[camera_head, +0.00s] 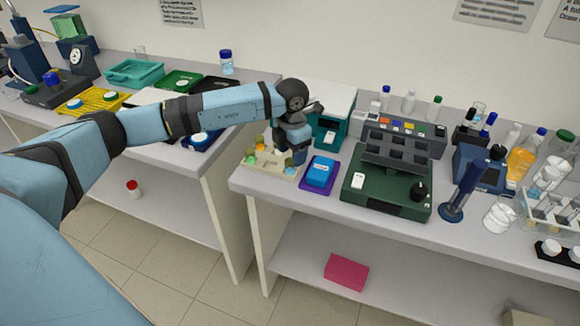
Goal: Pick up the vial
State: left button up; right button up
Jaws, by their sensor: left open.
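My left arm reaches in from the left across the gap between two benches. My left gripper (297,155) points down over the near-left part of the right bench, and it is open. Right beside and partly under it is a beige rack (285,171) holding several small vials (260,148) with coloured tops, some green and some yellow or orange. The gripper hides part of the rack, and I cannot tell which vial is the task's. I cannot see anything held between the fingers. My right gripper is not in view.
A blue box (320,172) on a purple mat lies just right of the gripper. A teal-and-white device (328,105) stands behind it. A dark green machine (386,195) stands further right, with a blue pipette-like stand (462,190) beyond. The front bench strip is clear.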

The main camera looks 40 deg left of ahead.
aim_at(291, 161)
pick_arm(q)
notch_tip(291, 161, down, 4)
jog(key=shift+a+f, duration=0.15)
jog(key=shift+f, duration=0.05)
jog(key=c, duration=0.9)
jog(key=shift+r, duration=0.1)
